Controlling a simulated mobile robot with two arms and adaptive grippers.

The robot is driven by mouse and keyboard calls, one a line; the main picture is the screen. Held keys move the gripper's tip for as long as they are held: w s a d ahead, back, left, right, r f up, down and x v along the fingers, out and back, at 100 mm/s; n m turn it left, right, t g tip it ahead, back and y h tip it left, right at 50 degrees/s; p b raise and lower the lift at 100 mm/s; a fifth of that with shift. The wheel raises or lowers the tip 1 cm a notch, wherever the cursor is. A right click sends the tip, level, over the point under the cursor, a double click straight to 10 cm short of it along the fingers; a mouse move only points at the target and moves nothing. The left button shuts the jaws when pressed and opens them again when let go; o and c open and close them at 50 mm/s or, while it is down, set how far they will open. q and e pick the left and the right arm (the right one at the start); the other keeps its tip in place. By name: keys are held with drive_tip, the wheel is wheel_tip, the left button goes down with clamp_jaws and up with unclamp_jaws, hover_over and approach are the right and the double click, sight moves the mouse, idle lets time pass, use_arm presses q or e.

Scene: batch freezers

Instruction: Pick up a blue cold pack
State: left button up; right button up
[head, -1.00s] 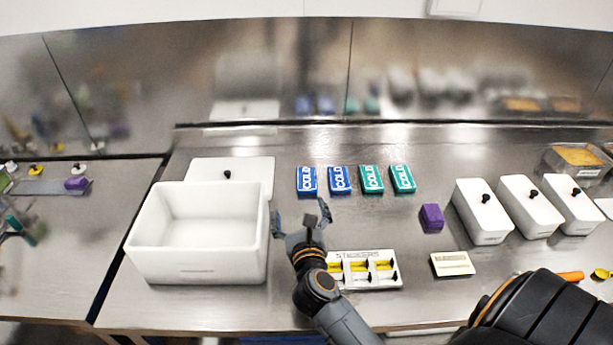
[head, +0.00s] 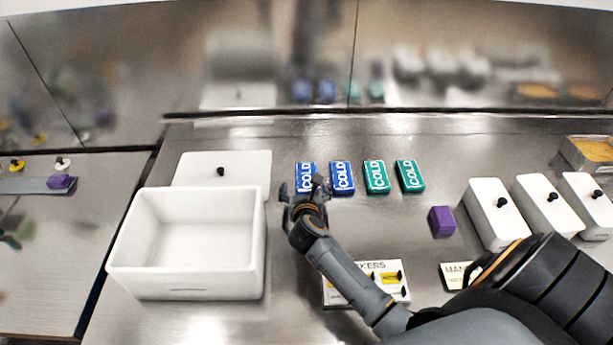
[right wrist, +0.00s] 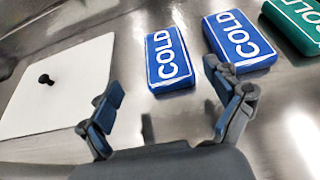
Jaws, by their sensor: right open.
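Two blue cold packs lie flat on the steel counter. The left blue pack (head: 306,174) is partly hidden by my right gripper (head: 301,188) in the head view; the other blue pack (head: 342,178) lies just right of it. In the right wrist view my right gripper (right wrist: 165,115) is open and empty, fingers spread. The left blue pack (right wrist: 168,60) is ahead of and between the fingers, and the other blue pack (right wrist: 238,42) is beyond the right finger. My left gripper is not in view.
Two green cold packs (head: 376,177) lie right of the blue ones. An open white box (head: 187,287) stands left, with a white lid (head: 245,168) behind it. A purple block (head: 442,222) and white lidded containers (head: 497,213) are at right. A sticker holder (head: 388,268) lies under my forearm.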

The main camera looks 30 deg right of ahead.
sight(307, 178)
drive_tip(key=shift+w+d+f, duration=0.25)
drive_tip(key=shift+w+d, duration=0.05)
drive_tip(key=shift+w, duration=0.15)
drive_tip(key=shift+w+d+f+p, duration=0.2)
drive_tip(key=shift+w+d, duration=0.3)
drive_tip(key=shift+w+d+f+p, duration=0.2)
drive_tip(key=shift+w+d, duration=0.25)
drive_tip(key=shift+x, duration=1.15)
drive_tip(key=shift+w+d+f, duration=0.1)
drive_tip(key=shift+d+f, duration=0.05)
drive_tip(key=shift+f, duration=0.1)
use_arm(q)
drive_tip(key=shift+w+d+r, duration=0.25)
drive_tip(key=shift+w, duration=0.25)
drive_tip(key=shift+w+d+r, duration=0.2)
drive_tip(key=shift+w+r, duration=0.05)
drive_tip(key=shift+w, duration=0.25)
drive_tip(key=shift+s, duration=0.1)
use_arm(e)
drive_tip(key=c, duration=0.3)
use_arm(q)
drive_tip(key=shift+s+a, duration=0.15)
use_arm(e)
drive_tip(key=c, duration=1.1)
